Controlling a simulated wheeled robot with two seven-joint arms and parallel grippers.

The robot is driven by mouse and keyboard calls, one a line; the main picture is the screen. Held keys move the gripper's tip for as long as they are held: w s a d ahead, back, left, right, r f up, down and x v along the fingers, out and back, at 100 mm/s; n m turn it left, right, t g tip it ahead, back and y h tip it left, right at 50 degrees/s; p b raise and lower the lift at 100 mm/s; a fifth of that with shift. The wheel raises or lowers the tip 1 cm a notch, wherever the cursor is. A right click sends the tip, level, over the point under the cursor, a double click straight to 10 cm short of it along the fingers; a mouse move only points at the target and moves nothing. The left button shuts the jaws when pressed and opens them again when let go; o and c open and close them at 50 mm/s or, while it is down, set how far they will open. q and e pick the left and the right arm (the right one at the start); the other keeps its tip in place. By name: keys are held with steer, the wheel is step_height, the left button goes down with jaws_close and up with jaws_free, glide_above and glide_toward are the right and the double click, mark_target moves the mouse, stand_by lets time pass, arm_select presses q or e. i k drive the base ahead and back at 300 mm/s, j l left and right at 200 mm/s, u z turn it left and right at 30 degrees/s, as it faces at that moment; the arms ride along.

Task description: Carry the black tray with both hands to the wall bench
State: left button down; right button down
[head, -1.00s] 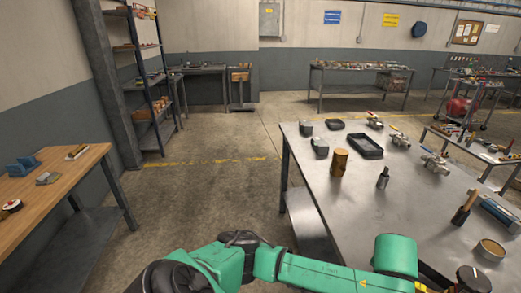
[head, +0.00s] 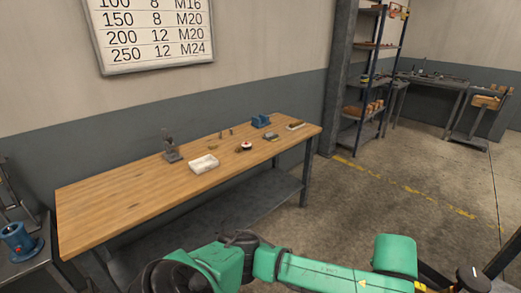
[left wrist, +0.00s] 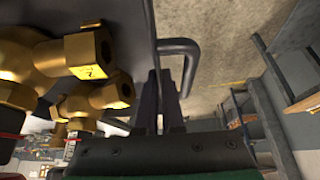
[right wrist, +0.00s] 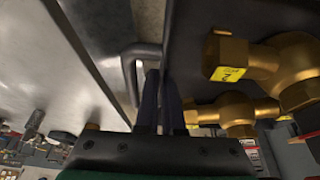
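The black tray (left wrist: 126,30) carries several brass fittings (left wrist: 92,52) and shows in both wrist views, not in the head view. In the left wrist view, my left gripper (left wrist: 164,84) is at the tray's black handle and looks shut on it. In the right wrist view, my right gripper (right wrist: 158,84) looks shut on the opposite handle (right wrist: 132,66) of the tray (right wrist: 235,14). The fingers partly hide both grips. The wooden-topped wall bench (head: 125,205) stands along the wall in the head view, ahead and left.
On the bench are a white box (head: 204,163), a dark grey stand (head: 172,150), a blue block (head: 260,121) and small parts. Its front left top is bare. Floor right of the bench is open.

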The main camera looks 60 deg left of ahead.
mark_target(114, 202)
steer(key=u, duration=1.8)
steer(key=i+j+u, duration=0.2)
steer(key=u, duration=0.15)
steer(key=i+j+u, duration=0.65)
steer(key=i+j, duration=0.15)
steer(key=i, duration=0.15)
steer(key=i+j, duration=0.1)
steer(key=i, duration=0.25)
